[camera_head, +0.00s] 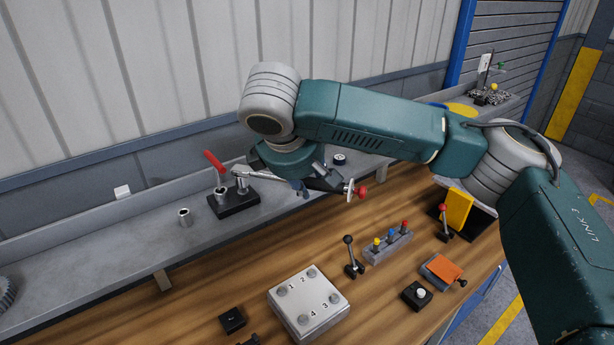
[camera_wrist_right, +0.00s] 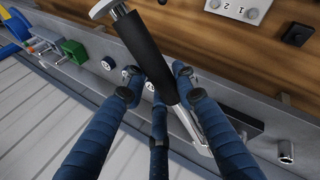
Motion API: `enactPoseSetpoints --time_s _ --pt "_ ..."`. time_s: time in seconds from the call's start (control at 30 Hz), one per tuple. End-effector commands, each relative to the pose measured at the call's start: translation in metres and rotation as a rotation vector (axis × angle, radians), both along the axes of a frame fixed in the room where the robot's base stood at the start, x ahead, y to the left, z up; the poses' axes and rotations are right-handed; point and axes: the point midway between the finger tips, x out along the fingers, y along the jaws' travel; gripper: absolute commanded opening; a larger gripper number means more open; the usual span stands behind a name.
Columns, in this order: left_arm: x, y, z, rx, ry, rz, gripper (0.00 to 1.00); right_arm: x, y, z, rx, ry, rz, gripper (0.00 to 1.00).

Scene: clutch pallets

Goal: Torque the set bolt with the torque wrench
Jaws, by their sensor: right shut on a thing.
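My right gripper (camera_head: 308,186) is over the back shelf, mostly hidden under its own wrist. In the wrist view its blue fingers (camera_wrist_right: 158,95) are shut around the black grip of the torque wrench (camera_wrist_right: 147,50). The wrench's silver shaft runs down past the fingers, toward a black socket holder (camera_wrist_right: 249,125). In the head view the wrench (camera_head: 266,176) lies nearly level, its left end close to the holder (camera_head: 236,205). A grey block (camera_head: 312,312) numbered 1 to 4, with round bolt heads, sits on the wooden bench. I cannot tell which bolt is set. My left gripper is not in view.
A loose metal socket (camera_head: 185,217) stands on the grey shelf, left of the holder. A red handle (camera_head: 213,160) rises behind the holder. A black lever (camera_head: 351,257), a rack of coloured pegs (camera_head: 388,246) and an orange-topped box (camera_head: 442,270) stand on the bench.

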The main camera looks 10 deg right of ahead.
Motion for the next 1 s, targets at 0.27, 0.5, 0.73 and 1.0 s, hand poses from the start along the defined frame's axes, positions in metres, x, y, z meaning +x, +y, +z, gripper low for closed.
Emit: enactPoseSetpoints --time_s 0.27,0.5,0.73,1.0 --pt "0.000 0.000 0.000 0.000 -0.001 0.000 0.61 0.001 0.000 0.002 0.003 -0.006 -0.001 0.00" --pt "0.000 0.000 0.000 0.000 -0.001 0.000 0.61 0.001 0.000 0.000 0.003 -0.005 -0.001 0.00" --pt "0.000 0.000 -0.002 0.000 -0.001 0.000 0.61 0.001 0.000 -0.006 0.003 -0.005 0.000 0.00" --pt "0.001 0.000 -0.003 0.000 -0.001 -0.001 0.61 0.001 0.000 -0.012 0.003 -0.005 -0.001 0.00"
